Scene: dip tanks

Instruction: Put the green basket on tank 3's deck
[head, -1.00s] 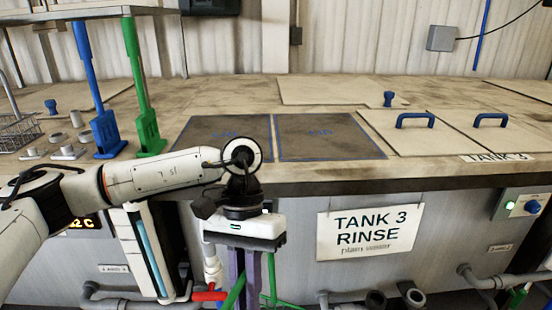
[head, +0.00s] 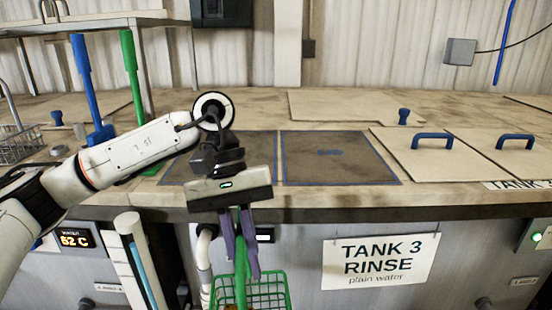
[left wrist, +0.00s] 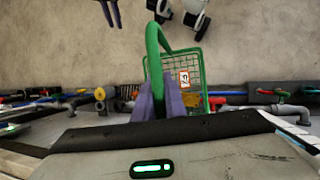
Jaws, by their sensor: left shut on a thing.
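My left gripper (head: 240,250) is shut on the tall handle of the green basket (head: 262,289), which hangs below it in front of the tank's front panel. In the left wrist view the gripper's purple fingers (left wrist: 168,100) close on the green handle, and the mesh basket (left wrist: 191,62) carries a white tag with red marks. The basket's bottom is cut off in the head view. Tank 3's deck (head: 300,193) lies beyond and above the basket, with dark blue-outlined areas (head: 345,165). Two dark purple prongs of my right gripper (left wrist: 110,12) stand apart at the wrist view's top edge.
Lids with blue handles (head: 432,142) lie right of the dark areas. Blue (head: 86,80) and green (head: 130,65) upright handles stand at left beside a wire basket (head: 18,146). The TANK 3 RINSE sign (head: 380,262) hangs on the front. The dark areas are clear.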

